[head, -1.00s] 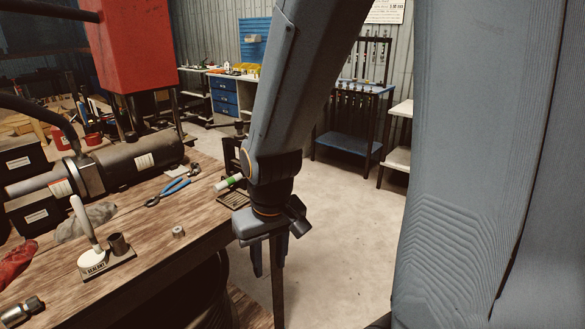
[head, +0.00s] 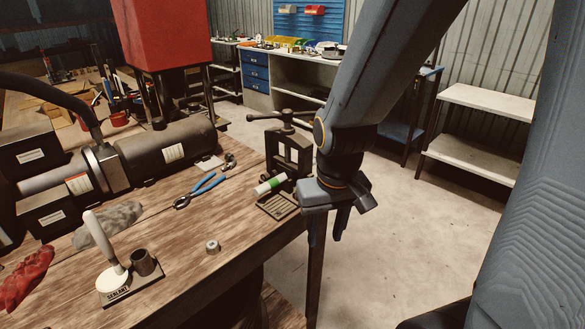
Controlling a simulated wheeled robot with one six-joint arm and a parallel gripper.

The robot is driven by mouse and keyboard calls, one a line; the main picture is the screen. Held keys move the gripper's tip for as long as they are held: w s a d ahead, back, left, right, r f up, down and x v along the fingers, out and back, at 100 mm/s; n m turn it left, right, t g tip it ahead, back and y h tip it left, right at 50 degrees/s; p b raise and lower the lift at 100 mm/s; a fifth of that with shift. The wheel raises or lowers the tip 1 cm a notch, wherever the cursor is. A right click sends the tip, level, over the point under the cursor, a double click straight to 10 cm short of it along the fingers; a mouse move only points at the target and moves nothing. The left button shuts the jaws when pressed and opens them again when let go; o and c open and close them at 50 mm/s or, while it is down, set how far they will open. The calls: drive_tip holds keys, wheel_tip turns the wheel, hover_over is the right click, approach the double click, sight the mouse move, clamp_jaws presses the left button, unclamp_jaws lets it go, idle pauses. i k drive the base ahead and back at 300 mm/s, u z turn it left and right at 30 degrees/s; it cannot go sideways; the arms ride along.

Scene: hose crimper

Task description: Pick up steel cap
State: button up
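A small silvery cylinder (head: 212,247), which looks like the steel cap, stands on the wooden workbench (head: 190,285) near its front edge. It has a dark spot in its top and nothing touches it. My gripper (head: 329,228) hangs to the right of the cap, past the bench's right edge in the picture. Its fingers point down with a gap between them, and nothing shows in the gap.
Left of the cap is a sealant stand (head: 133,284) with a white brush-like tool (head: 105,250) and a dark metal cup (head: 143,262). Blue-handled pliers (head: 200,190), a green-white tube (head: 270,185) and a dark vise (head: 290,150) are behind. Bare wood surrounds the cap.

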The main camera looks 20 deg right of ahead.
sight(212, 247)
drive_tip(key=z, duration=1.4)
drive_tip(key=k, duration=1.2)
drive_tip(key=u, duration=1.6)
drive_tip(key=i, duration=0.5)
drive_tip(key=u, duration=0.05)
